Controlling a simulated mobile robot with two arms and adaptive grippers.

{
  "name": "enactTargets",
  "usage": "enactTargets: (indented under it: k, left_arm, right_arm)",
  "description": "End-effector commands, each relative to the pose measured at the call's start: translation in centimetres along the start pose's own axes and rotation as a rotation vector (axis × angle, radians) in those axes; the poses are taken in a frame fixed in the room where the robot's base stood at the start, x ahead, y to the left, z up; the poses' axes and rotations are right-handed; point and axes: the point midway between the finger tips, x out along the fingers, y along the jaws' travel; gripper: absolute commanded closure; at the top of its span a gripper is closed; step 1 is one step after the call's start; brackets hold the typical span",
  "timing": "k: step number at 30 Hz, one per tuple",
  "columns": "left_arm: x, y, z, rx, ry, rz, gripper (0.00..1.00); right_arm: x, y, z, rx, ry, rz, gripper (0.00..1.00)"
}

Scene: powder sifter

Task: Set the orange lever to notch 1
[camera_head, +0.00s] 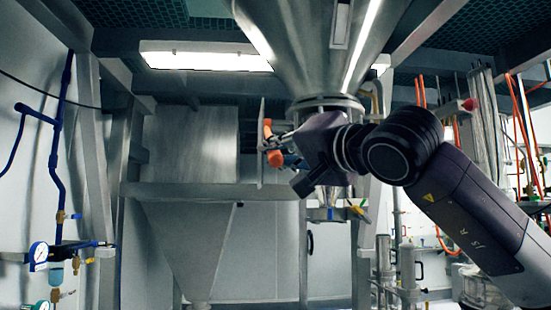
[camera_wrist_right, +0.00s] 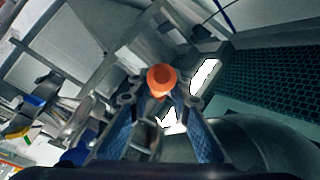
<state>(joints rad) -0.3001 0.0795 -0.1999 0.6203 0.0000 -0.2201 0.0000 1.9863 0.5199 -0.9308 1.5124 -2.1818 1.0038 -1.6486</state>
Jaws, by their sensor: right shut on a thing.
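The orange lever (camera_head: 269,142) stands upright in the head view, just left of the steel hopper's narrow lower end, beside a thin upright metal plate (camera_head: 262,115). My right gripper (camera_head: 282,145) reaches it from the right and is shut on it. In the right wrist view the lever's rounded orange end (camera_wrist_right: 161,80) shows between the tips of my right gripper (camera_wrist_right: 158,98), whose blue-padded fingers stand on both sides of it. The notches and their numbers cannot be made out. My left gripper is not in view.
The large steel hopper (camera_head: 305,50) hangs above my right gripper. A grey steel frame with a crossbeam (camera_head: 190,191) stands behind. Blue pipes and a gauge (camera_head: 39,253) are at the left wall. Steel cylinders (camera_head: 408,268) stand at the lower right, below my right arm.

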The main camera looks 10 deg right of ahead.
Motion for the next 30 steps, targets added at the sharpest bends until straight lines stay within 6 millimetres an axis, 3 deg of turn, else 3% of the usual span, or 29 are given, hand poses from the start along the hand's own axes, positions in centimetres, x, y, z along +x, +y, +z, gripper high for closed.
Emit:
enactTargets:
  k: [1, 7, 21, 22, 26, 30]
  left_arm:
    - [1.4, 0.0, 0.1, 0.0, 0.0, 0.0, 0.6]
    - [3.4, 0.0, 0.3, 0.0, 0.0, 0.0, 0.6]
    - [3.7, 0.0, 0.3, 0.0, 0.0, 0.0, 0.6]
    - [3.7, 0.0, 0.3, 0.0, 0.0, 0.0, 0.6]
    - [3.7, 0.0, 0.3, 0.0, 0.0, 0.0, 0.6]
    - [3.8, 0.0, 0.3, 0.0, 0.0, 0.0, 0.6]
  right_arm:
    - [0.1, 1.1, 0.7, -0.008, 0.013, -0.012, 1.0]
    - [0.7, 2.3, 1.2, -0.041, 0.052, -0.062, 1.0]
    - [1.0, 2.4, 1.2, -0.056, 0.067, -0.081, 1.0]
    - [1.0, 2.4, 1.2, -0.056, 0.066, -0.081, 0.8]
    - [1.0, 2.4, 1.2, -0.055, 0.066, -0.081, 0.66]
    - [0.9, 2.4, 1.2, -0.055, 0.066, -0.082, 0.64]
